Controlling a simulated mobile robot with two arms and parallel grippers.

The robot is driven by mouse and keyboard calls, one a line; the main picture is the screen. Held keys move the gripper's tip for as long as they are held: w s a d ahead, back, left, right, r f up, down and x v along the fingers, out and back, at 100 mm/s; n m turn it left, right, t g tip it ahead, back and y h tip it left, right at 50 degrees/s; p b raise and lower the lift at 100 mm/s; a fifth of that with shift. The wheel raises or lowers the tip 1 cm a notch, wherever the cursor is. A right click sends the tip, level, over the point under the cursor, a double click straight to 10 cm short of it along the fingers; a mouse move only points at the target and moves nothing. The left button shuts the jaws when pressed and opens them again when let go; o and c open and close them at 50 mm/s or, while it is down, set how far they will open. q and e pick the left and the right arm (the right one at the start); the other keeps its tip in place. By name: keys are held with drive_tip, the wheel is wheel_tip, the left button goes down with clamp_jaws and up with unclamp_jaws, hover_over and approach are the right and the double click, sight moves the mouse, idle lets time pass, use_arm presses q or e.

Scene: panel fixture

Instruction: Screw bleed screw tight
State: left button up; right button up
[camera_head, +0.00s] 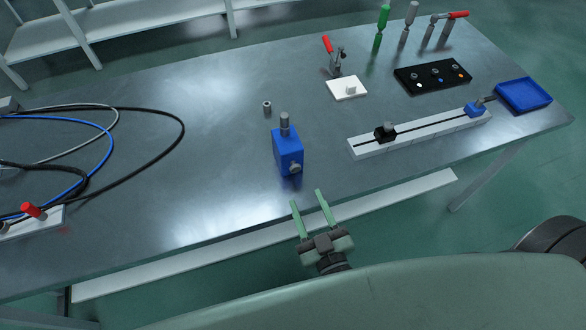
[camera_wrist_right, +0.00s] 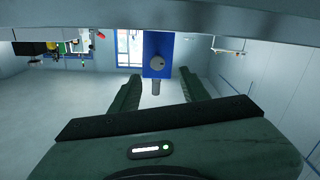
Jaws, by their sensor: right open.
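A blue block (camera_head: 287,148) stands upright near the front edge of the table, with a grey cylinder (camera_head: 285,124) on its top. A small silver knob (camera_head: 295,168), which looks like the bleed screw, sticks out of its front face. My right gripper (camera_head: 307,197) is open and empty just off the front edge, its fingers pointing at the block but apart from it. In the right wrist view, which looks upside down, the knob (camera_wrist_right: 157,62) on the blue block (camera_wrist_right: 148,42) lies beyond and between the open fingertips (camera_wrist_right: 160,75). My left gripper is not in view.
A small grey fitting (camera_head: 267,106) stands behind the block. A white rail (camera_head: 365,147) with sliders lies to the right, near a blue tray (camera_head: 523,94). Cables (camera_head: 150,112) and a red-handled fixture (camera_head: 33,211) are at the left. The table between is clear.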

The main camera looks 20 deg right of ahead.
sight(296, 170)
drive_tip(key=w, duration=0.2)
drive_tip(key=w+p, duration=0.1)
drive_tip(key=w, duration=0.4)
drive_tip(key=shift+r, duration=0.3)
drive_tip(key=shift+w+d+f, duration=0.1)
drive_tip(key=shift+w+f, duration=0.05)
drive_tip(key=shift+w, duration=0.4)
drive_tip(key=shift+s, duration=0.1)
drive_tip(key=shift+c, duration=0.3)
clamp_jaws()
